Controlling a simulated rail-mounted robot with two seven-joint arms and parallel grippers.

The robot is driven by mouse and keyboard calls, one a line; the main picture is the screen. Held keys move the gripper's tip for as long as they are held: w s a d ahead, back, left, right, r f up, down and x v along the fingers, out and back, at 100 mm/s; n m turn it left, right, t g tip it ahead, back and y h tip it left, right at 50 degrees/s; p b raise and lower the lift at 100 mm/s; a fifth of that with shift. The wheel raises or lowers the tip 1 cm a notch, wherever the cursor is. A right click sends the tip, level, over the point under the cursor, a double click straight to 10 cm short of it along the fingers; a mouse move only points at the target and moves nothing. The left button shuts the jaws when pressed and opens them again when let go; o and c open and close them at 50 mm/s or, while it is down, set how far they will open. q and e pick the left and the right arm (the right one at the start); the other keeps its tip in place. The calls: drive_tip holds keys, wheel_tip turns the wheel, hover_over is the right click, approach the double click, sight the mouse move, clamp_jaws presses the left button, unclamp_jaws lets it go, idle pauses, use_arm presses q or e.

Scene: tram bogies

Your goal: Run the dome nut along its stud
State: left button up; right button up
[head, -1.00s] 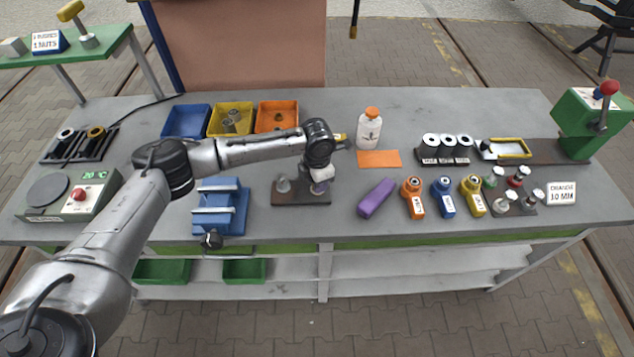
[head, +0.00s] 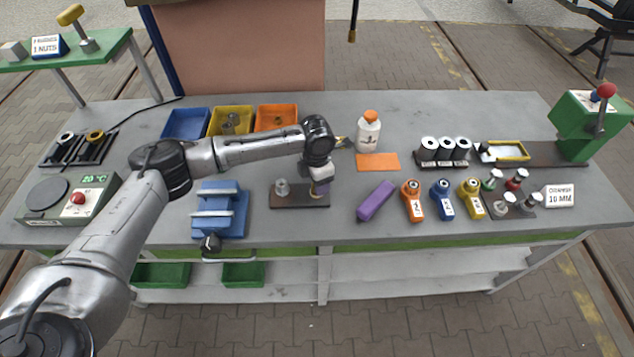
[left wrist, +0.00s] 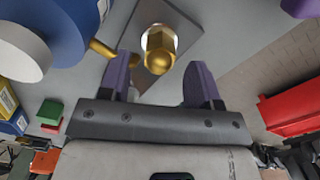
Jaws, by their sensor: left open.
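The brass dome nut (left wrist: 160,45), with hex flats, is at top centre of the left wrist view, over a grey plate (left wrist: 183,28). My left gripper (left wrist: 162,80) has its two purple fingers spread apart. The nut is just beyond the fingertips, roughly between their lines, and they do not grip it. In the head view my left gripper (head: 320,188) points down over the right end of a dark board (head: 298,204). A grey fitting (head: 282,187) stands at that board's left end. The gripper hides the nut there, and I cannot make out the stud thread.
A blue vise (head: 220,208) stands left of the board, and a purple block (head: 376,200) lies to its right. Behind are blue, yellow and orange bins (head: 277,112) and a white bottle (head: 368,132). Labelled tools (head: 412,200) stand farther right. Bare bench lies behind the vise.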

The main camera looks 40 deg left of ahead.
use_arm(q)
wheel_tip(320, 180, up, 12)
drive_tip(key=p, duration=0.1)
idle(0.4)
